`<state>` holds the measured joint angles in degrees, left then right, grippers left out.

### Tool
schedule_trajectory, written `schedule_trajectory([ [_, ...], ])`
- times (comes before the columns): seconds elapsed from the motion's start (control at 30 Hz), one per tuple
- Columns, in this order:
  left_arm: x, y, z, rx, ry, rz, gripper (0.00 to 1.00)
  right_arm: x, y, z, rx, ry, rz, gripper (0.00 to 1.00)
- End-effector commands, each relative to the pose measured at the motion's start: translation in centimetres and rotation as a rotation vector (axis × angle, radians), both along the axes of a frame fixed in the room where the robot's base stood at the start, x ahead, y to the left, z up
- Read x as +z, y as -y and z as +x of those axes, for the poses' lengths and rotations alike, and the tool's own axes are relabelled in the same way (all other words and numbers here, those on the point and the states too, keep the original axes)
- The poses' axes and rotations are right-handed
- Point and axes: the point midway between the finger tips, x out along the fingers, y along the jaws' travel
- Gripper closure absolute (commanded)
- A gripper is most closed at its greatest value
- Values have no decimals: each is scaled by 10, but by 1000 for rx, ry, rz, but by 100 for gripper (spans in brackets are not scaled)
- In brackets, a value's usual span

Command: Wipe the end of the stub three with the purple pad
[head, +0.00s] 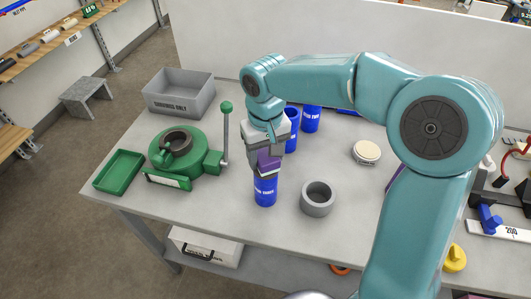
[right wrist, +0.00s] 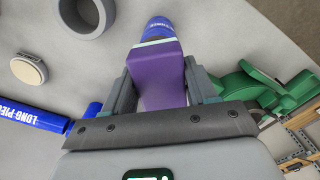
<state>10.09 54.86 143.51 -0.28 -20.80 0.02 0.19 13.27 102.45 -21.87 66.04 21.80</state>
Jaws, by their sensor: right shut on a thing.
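My right gripper (head: 266,160) is shut on the purple pad (head: 268,163). In the right wrist view the purple pad (right wrist: 158,75) sits between the two fingers, with a pale strip along its far edge. A short blue stub (head: 265,192) with white lettering too small to read stands upright on the table directly below the pad. It also shows beyond the pad in the right wrist view (right wrist: 157,27). The pad covers the stub's top end, and I cannot tell whether they touch. Two more blue pieces (head: 291,122) (head: 311,120) stand behind the gripper. My left gripper is out of view.
A grey ring (head: 318,202) stands just right of the stub. A round cream-topped disc (head: 366,152) lies farther back. A green clamp with a lever (head: 178,155), a green tray (head: 119,172) and a grey bin (head: 180,97) are at left. The table's front edge is close to the stub.

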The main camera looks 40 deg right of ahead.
Motion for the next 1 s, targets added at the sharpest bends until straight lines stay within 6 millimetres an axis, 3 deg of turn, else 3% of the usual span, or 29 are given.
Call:
schedule_trajectory([
  [1.0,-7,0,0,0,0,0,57,-8,0,-1,0,0,0,81],
])
